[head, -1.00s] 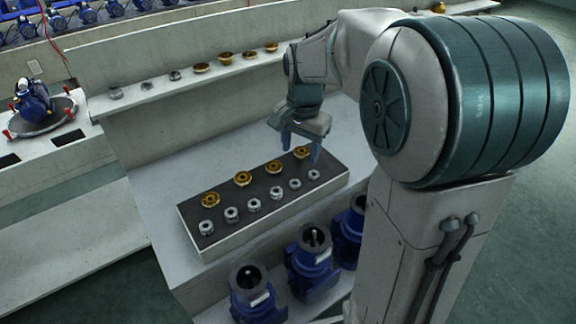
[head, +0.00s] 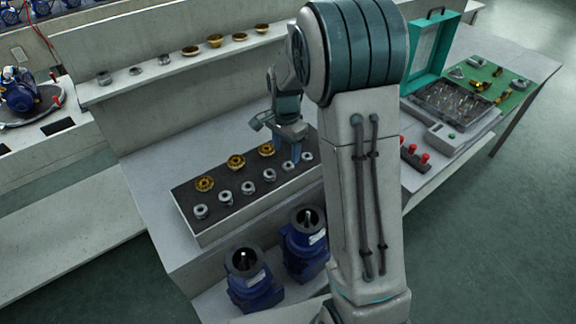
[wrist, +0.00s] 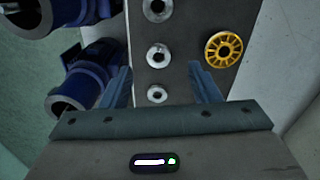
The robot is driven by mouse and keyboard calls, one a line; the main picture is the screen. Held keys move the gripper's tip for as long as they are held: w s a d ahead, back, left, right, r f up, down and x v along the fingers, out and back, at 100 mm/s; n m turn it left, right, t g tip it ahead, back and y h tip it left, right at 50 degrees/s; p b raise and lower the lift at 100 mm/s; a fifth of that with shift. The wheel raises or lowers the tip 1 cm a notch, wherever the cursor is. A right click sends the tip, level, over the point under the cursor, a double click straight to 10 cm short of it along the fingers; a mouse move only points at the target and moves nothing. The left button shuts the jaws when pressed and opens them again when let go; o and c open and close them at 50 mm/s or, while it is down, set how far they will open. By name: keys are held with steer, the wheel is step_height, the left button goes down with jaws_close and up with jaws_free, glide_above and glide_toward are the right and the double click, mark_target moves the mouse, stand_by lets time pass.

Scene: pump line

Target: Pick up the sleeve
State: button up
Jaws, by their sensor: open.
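Several small silver ring-shaped sleeves (head: 248,187) stand in a row along the front of a dark-topped tray (head: 213,226). My gripper (head: 290,158) is open over the right end of the tray. In the wrist view, its two fingers (wrist: 160,82) straddle the end of the silver row, with the end sleeve (wrist: 157,94) between them and another sleeve (wrist: 158,55) just beyond. Nothing is held. I cannot tell how far the fingertips are above the tray top.
Yellow spoked wheels (head: 236,162) stand in the tray's back row; one wheel (wrist: 224,48) is just right of the right finger in the wrist view. Blue pump housings (head: 254,280) stand below the tray's front. A ledge (head: 150,80) with more parts runs behind. A green case (head: 430,60) stands right.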

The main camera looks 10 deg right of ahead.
steer(key=shift+d+f+p, duration=0.15)
steer(key=shift+f+p, duration=0.15)
steer(key=shift+f, duration=1)
steer(key=shift+d+f+p, duration=0.1)
steer(key=shift+f+p, duration=0.15)
steer(key=shift+f, duration=1)
steer(key=c, duration=1.1)
